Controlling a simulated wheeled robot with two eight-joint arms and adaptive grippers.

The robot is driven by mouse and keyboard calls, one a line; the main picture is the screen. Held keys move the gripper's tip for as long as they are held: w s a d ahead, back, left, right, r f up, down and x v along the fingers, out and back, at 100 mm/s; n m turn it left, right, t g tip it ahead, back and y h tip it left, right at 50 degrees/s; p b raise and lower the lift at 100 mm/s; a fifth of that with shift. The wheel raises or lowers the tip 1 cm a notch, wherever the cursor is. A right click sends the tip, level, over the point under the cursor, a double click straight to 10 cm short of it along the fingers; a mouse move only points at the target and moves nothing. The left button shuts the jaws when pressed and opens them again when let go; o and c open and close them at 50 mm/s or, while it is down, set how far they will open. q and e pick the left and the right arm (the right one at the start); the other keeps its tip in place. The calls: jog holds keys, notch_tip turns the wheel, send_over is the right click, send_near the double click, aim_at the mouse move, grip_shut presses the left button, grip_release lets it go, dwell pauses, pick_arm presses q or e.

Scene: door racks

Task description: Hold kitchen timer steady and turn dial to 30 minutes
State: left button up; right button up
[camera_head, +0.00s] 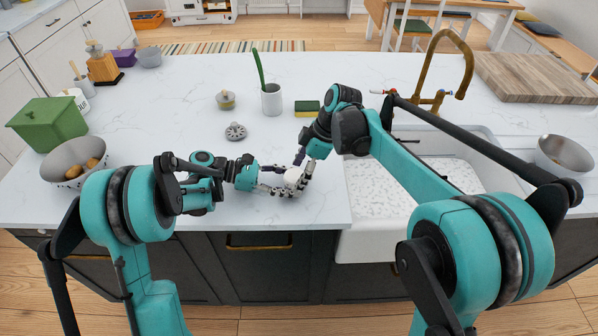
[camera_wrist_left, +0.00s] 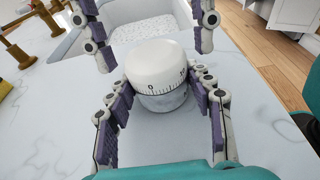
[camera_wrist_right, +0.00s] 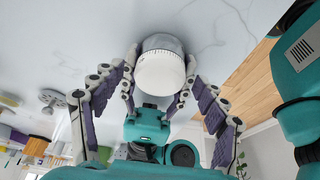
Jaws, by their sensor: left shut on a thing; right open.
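The kitchen timer (camera_head: 292,177) stands upright on the white counter near its front edge, left of the sink. It has a white dial with small tick marks on a grey base; a 0 shows on the dial in the left wrist view (camera_wrist_left: 162,72). My left gripper (camera_head: 280,188) is shut on the timer's base, low at the counter. My right gripper (camera_head: 304,172) is open above the timer; its fingers are on either side of the white dial, apart from it. In the right wrist view the dial (camera_wrist_right: 160,72) sits between the open fingers. The full dial reading is hidden.
The white sink (camera_head: 400,205) with a brass tap (camera_head: 440,75) is on the right. A bowl (camera_head: 75,162) and green box (camera_head: 48,122) are at the left.

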jog(key=c, duration=1.2)
jog(key=shift+o, duration=0.2)
jog(key=shift+s+m+t, duration=0.15)
jog(key=shift+m+t, duration=0.55)
jog(key=shift+m, duration=0.9)
jog(key=o, duration=1.2)
jog(key=shift+c, duration=0.2)
jog(key=shift+r, duration=0.1)
jog(key=v, duration=1.2)
jog(key=shift+a, duration=0.1)
